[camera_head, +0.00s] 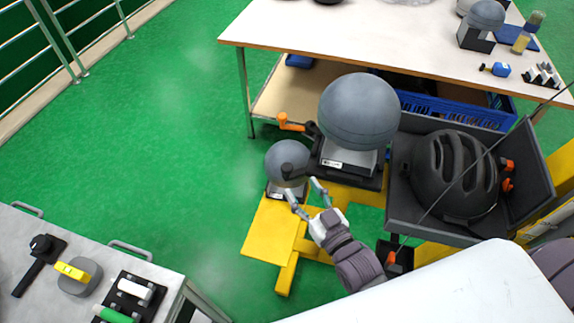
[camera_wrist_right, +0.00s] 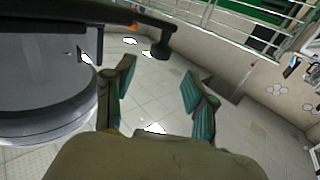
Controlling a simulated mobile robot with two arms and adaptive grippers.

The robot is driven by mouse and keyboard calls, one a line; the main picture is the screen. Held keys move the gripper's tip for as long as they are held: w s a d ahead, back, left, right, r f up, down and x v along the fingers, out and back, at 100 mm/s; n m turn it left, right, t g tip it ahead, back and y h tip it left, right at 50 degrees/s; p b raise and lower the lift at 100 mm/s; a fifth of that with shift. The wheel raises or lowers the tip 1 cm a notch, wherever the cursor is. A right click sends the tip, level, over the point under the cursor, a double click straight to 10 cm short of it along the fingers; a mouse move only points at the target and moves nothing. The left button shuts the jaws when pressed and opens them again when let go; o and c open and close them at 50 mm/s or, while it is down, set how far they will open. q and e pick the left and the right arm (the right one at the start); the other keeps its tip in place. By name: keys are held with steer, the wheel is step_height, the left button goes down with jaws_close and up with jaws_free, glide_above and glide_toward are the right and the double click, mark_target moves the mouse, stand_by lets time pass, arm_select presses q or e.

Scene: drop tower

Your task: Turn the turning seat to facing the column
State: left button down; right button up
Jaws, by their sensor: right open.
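A dark grey seat (camera_head: 524,165) with side walls and orange-ended fittings stands at the right in the head view; a black vented helmet (camera_head: 455,175) rests in it. Beside it, a black frame (camera_head: 350,175) with an orange-tipped handle (camera_head: 290,123) carries a large grey dome (camera_head: 359,110). I cannot tell which part is the turning seat. A yellow upright (camera_head: 562,165), possibly part of the column, shows at the right edge. My right gripper (camera_head: 304,189) is open and empty by a smaller grey dome (camera_head: 287,158). In the wrist view its fingers (camera_wrist_right: 157,78) are apart beside a grey rounded body (camera_wrist_right: 45,115).
A yellow floor base (camera_head: 268,232) lies below the domes. A white-topped table (camera_head: 330,35) with a blue crate (camera_head: 450,110) beneath stands behind. A grey bench (camera_head: 50,240) with tools is at the lower left. Green floor between them is clear.

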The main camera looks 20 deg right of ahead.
mark_target(290, 172)
steer(key=w, duration=0.2)
steer(key=w+a, duration=0.1)
steer(key=w, duration=0.2)
steer(key=w+p, duration=0.1)
steer(key=w, duration=0.2)
steer(key=shift+a, duration=0.3)
jaws_close()
